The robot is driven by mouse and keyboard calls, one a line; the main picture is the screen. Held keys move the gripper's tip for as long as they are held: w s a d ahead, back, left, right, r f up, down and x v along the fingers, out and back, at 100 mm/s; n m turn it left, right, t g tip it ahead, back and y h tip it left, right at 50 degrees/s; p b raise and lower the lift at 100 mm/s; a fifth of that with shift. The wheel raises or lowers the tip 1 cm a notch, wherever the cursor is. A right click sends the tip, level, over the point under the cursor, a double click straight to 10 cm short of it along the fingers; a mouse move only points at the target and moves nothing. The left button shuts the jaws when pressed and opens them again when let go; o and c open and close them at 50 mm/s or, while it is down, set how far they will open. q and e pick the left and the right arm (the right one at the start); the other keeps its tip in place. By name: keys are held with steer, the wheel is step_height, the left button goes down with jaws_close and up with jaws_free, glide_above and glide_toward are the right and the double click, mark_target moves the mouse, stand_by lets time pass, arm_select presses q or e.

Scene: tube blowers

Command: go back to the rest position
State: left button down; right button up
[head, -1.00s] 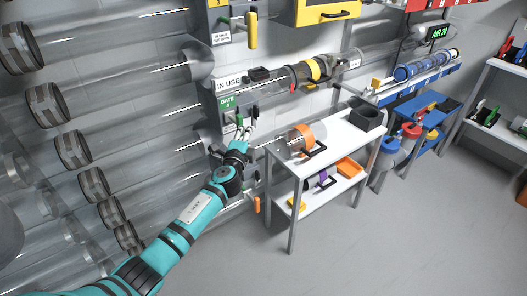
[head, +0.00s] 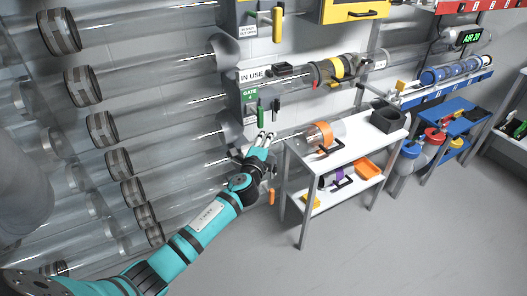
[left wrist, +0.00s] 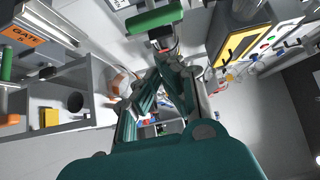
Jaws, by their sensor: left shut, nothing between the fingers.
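My left gripper (head: 266,136) is shut and empty. My teal left arm reaches in from the lower left. My right gripper is in neither view.
Clear tubes with dark collars (head: 102,128) fill the left wall. A white cart (head: 350,138) stands right of my gripper, holding an orange-banded canister (head: 320,134) and a dark bin (head: 388,118). A blue cart (head: 452,112) is farther right. The grey floor in front is clear.

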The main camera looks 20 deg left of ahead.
arm_select(q)
steer(key=s+d, duration=0.1)
steer(key=s, duration=0.5)
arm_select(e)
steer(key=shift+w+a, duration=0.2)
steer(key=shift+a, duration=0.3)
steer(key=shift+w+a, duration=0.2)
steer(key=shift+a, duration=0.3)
